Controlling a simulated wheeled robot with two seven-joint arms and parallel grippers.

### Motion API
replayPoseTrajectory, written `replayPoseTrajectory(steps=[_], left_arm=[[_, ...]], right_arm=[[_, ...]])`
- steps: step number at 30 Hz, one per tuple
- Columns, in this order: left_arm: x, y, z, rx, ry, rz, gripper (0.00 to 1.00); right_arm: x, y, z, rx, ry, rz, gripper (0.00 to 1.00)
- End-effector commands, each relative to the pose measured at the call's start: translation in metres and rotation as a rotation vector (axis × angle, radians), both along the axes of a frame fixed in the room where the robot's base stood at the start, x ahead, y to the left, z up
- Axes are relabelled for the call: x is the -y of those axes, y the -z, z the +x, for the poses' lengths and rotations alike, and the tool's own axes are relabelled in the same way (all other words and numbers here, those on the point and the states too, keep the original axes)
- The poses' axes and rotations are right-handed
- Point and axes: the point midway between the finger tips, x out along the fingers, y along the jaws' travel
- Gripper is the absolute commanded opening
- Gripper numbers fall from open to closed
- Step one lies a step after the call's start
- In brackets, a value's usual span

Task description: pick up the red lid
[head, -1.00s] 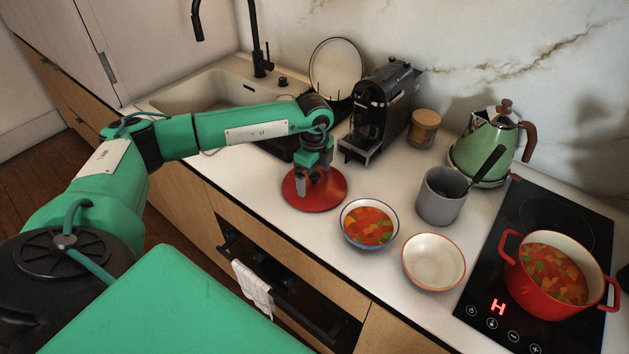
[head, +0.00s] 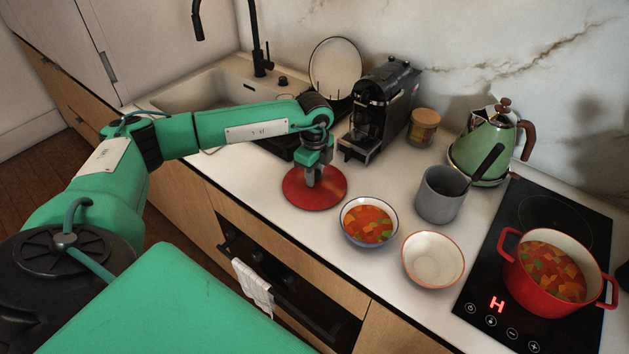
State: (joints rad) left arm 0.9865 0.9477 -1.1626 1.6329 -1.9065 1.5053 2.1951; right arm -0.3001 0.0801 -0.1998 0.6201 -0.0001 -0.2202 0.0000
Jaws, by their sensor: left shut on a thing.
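The red lid (head: 325,196) is a round red disc on the pale counter, left of the soup bowl. My left gripper (head: 313,181) points down over the middle of the lid, its fingers close together and shut on the lid's top. The knob between the fingers is hidden. The lid looks flat and at counter height; I cannot tell whether it touches the counter. My right gripper is out of view.
A bowl of soup (head: 369,222) stands close right of the lid, with an empty bowl (head: 434,260) beyond. A red pot (head: 545,290) sits on the black hob (head: 488,300). A coffee machine (head: 380,110), grey mug (head: 440,196) and green kettle (head: 485,145) stand behind.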

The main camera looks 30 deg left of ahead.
Motion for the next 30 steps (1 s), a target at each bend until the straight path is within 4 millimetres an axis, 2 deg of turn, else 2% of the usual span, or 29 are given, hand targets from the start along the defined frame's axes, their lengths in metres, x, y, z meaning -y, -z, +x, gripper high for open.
replayPoseTrajectory(steps=[1, 5, 11, 14, 24, 30], left_arm=[[0.000, 0.007, -0.004, -0.014, 0.002, 0.003, 0.00], [0.000, 0.006, -0.004, -0.015, 0.002, 0.003, 0.00], [0.000, -0.016, -0.003, -0.010, 0.002, 0.002, 0.00], [0.001, -0.037, -0.002, -0.006, 0.001, 0.001, 0.00], [0.001, -0.137, -0.001, 0.000, 0.002, 0.000, 0.00], [0.001, -0.177, -0.001, -0.002, 0.001, 0.000, 0.00]], right_arm=[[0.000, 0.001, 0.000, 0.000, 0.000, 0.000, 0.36], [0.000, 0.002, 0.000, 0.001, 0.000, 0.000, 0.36], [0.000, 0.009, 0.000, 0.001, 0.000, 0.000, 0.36], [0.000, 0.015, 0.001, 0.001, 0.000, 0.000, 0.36], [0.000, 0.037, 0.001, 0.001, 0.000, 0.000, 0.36], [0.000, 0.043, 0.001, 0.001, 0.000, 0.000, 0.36]])
